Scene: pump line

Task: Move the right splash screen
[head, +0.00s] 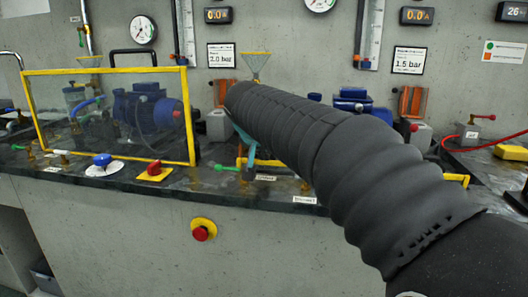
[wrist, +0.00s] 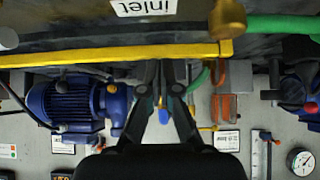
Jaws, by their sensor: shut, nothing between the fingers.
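The right splash screen shows only in part in the head view. Low yellow frame pieces (head: 262,162) stick out left of my arm, and another yellow end shows to its right. My arm hides the middle. In the wrist view a yellow bar (wrist: 100,56) of its frame crosses the upper picture, ending near a brass fitting. My gripper (wrist: 165,65) is shut and empty, its fingertips at the bar's lower edge in that view. I cannot tell whether they touch it. The left splash screen (head: 108,70) stands upright, yellow-framed and clear.
A blue pump (wrist: 70,103) lies beside the fingers in the wrist view. A red stop button (head: 203,229) is on the bench front. Gauges and signs hang on the wall.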

